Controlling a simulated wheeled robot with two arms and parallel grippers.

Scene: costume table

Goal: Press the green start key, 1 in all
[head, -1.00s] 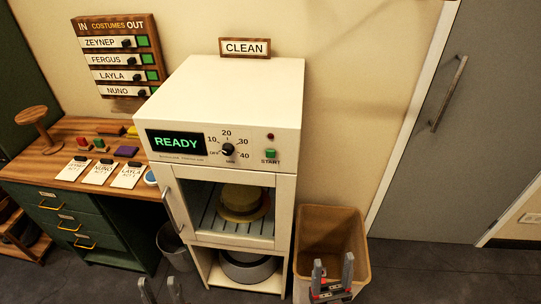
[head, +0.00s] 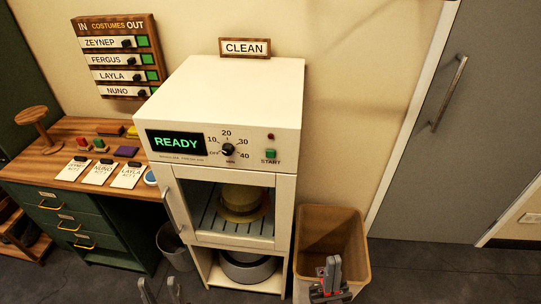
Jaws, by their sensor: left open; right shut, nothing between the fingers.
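The green start key (head: 270,155) sits on the right of the front panel of the white cleaning cabinet (head: 235,95), above the word START. The panel display (head: 177,142) reads READY in green. A straw-coloured hat (head: 243,203) lies on the rack behind the cabinet's closed glass door. My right gripper (head: 333,262) is shut and empty, in front of the brown bin, well below and to the right of the key. My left gripper (head: 160,286) is open and empty at the bottom edge, below and left of the cabinet.
A black dial (head: 228,150) and a dark red lamp (head: 270,136) are near the key. The brown bin (head: 331,225) stands right of the cabinet. A wooden desk (head: 60,178) with cards and coloured blocks stands left. A grey door (head: 470,110) is at the right.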

